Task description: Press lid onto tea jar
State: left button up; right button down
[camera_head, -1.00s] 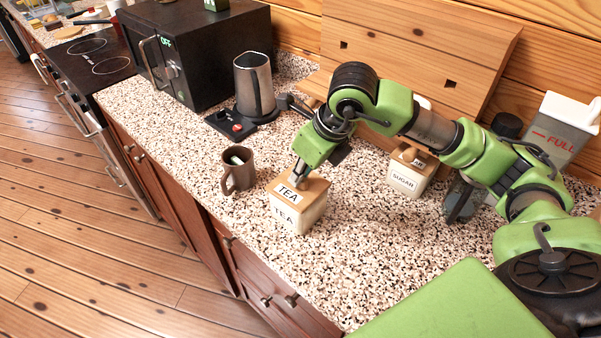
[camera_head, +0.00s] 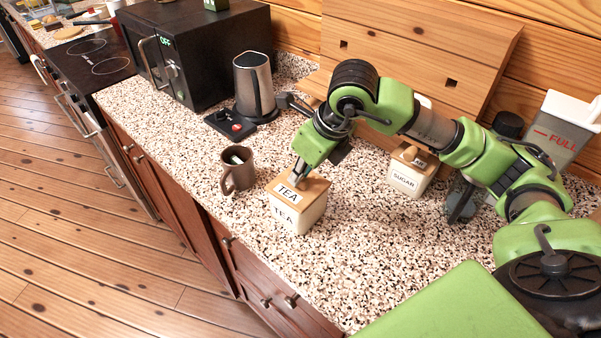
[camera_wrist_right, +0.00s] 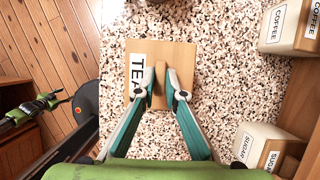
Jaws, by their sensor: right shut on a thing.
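The tea jar (camera_head: 296,217) is a cream square jar marked TEA, standing upright on the speckled counter. Its wooden lid (camera_head: 312,187), also marked TEA, sits on top of the jar; whether it is fully seated I cannot tell. In the right wrist view the lid (camera_wrist_right: 180,62) covers the jar from above. My right gripper (camera_head: 297,178) reaches down to the lid. In the wrist view my right gripper (camera_wrist_right: 160,88) is shut on the lid's wooden knob (camera_wrist_right: 160,80). My left gripper is not in view.
A brown mug (camera_head: 238,172) stands left of the jar. A kettle (camera_head: 255,85) and a dark microwave (camera_head: 200,50) are behind. The sugar jar (camera_head: 405,178) stands right; a coffee jar (camera_wrist_right: 290,25) shows in the wrist view. Counter in front of the tea jar is clear.

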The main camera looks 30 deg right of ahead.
dwell(0.3)
jog(key=c, duration=1.5)
grip_release()
jog(key=shift+r+p, duration=2.05)
jog(key=shift+r, duration=1.45)
grip_shut()
